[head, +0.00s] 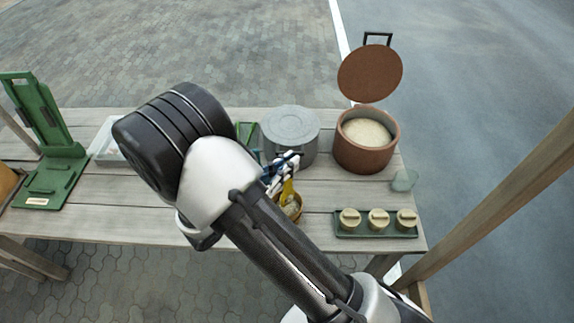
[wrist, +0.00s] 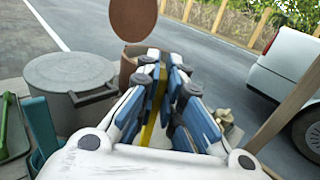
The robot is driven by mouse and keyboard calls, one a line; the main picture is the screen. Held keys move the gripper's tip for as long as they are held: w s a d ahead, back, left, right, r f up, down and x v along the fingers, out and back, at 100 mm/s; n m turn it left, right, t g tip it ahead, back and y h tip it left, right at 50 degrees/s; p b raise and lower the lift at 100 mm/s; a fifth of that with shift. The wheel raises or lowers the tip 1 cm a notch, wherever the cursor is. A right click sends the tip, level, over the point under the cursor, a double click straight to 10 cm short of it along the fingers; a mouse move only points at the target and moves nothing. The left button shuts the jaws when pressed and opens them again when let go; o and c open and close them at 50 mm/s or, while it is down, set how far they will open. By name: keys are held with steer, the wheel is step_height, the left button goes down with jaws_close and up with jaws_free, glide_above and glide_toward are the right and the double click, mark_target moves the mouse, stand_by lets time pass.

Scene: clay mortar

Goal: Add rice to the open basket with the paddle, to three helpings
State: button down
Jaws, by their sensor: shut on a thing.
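My gripper (head: 285,170) is shut on the yellow paddle (head: 287,188), which points down toward the open basket (head: 299,214). In the wrist view the paddle's yellow handle (wrist: 153,112) runs between the blue and white fingers. The open basket is yellow-brown and stands near the table's front edge, partly hidden by my arm. Pale stuff like rice shows in it at the paddle's low end; I cannot tell whether it lies on the paddle or in the basket, nor how much. The brown rice pot (head: 366,155) stands open behind to the right, with white rice (head: 367,132) inside.
The pot's brown lid (head: 370,75) stands raised behind it. A grey lidded pot (head: 290,128) is left of it. A green tray (head: 345,232) with three closed tan baskets (head: 378,219) lies at the front right, near a clear dish (head: 404,180). A green press (head: 45,150) stands far left.

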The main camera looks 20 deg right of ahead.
step_height(320, 180, up, 6)
steer(key=p, duration=0.4)
steer(key=shift+f, duration=0.2)
steer(key=shift+w+f+n+t+y, duration=0.5)
steer(key=shift+w+f+n+t, duration=0.1)
steer(key=shift+f+t, duration=0.15)
steer(key=shift+w+f+n+t+y, duration=0.5)
steer(key=shift+f+n+t, duration=0.15)
steer(key=shift+t, duration=0.2)
